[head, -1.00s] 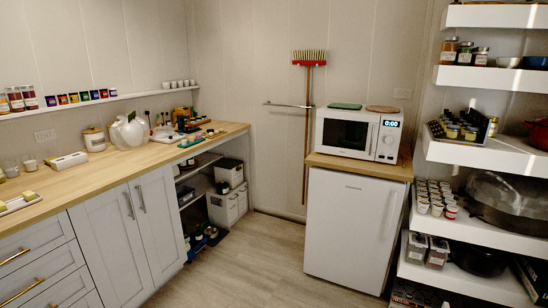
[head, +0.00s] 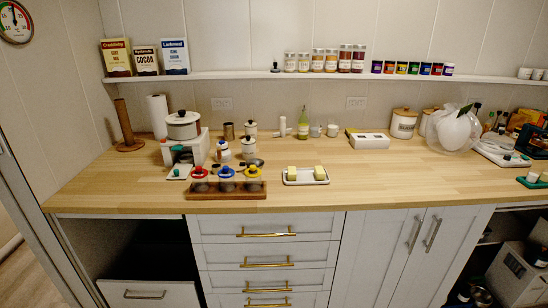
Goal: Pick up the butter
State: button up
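Two pale yellow blocks that look like butter sit side by side on a small white tray (head: 305,181) on the wooden counter. The left butter block (head: 292,173) and the right butter block (head: 320,173) are a little apart. The tray is near the counter's front edge, above the drawers. My gripper is not in view.
The wooden counter (head: 400,185) is clear to the right of the tray. Behind are a green bottle (head: 303,125), cups and a white box (head: 368,142). A shelf (head: 290,75) runs along the wall.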

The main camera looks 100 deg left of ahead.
aim_at(292, 170)
jog(key=u, duration=2.8)
jog(key=i+l+u, duration=0.15)
jog(key=l+u, duration=0.8)
jog(key=i+j, duration=0.05)
